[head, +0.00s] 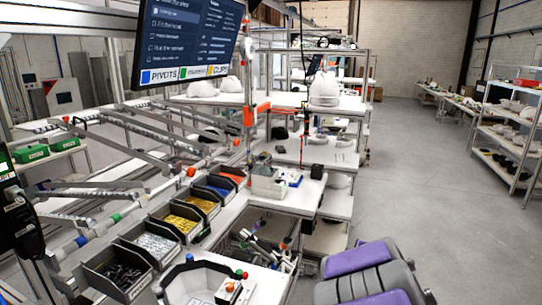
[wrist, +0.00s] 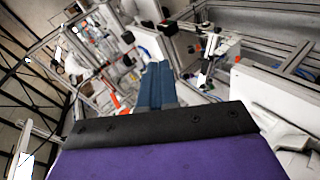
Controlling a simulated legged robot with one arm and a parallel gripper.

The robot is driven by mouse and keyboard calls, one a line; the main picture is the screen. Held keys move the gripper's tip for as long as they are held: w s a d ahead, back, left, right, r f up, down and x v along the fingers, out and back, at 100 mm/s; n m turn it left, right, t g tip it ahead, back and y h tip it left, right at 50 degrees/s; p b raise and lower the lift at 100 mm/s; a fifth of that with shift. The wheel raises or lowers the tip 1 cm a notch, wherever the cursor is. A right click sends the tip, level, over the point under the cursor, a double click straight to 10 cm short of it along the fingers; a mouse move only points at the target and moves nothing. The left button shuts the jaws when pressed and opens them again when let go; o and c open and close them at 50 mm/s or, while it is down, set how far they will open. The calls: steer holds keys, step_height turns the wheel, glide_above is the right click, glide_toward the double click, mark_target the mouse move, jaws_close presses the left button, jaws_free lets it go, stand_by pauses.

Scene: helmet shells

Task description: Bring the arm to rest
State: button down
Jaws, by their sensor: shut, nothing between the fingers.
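My gripper (wrist: 156,68) shows in the wrist view as two blue-grey fingers lying side by side, shut with nothing between them. It points away from the dark and purple part of my arm in the foreground. Clear space lies around the fingertips, and nothing touches them in that view. In the head view I cannot make out the gripper; purple and grey parts of my own body fill the lower right.
A workbench has a row of bins, including one with yellow parts (head: 181,223), and a white tray (head: 178,290) in front. A monitor (head: 190,38) hangs above. White helmet shells (head: 324,88) stand on a far table. Shelving (head: 510,150) stands at right, with open grey floor (head: 430,180) between.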

steer(key=s+d+r+m+g+h, duration=0.1)
steer(key=s+d+m+g, duration=0.2)
steer(key=s, duration=0.5)
steer(key=s+d+r+m+g+h, duration=0.1)
steer(key=s+m+g+h, duration=0.1)
steer(key=s+m, duration=0.5)
steer(key=s+a+f+m+g+y, duration=0.1)
steer(key=s+a, duration=0.3)
steer(key=s, duration=0.6)
steer(key=s+a+f+m+g+y, duration=0.1)
steer(key=s+a+g, duration=0.3)
steer(key=s, duration=0.7)
steer(key=s+a+f+g+y, duration=0.1)
steer(key=s+a+g+y, duration=0.2)
steer(key=s, duration=0.7)
steer(key=a, duration=0.2)
steer(key=shift+s+a+m+b, duration=0.15)
steer(key=shift+a+m+b, duration=0.2)
steer(key=shift+m, duration=0.05)
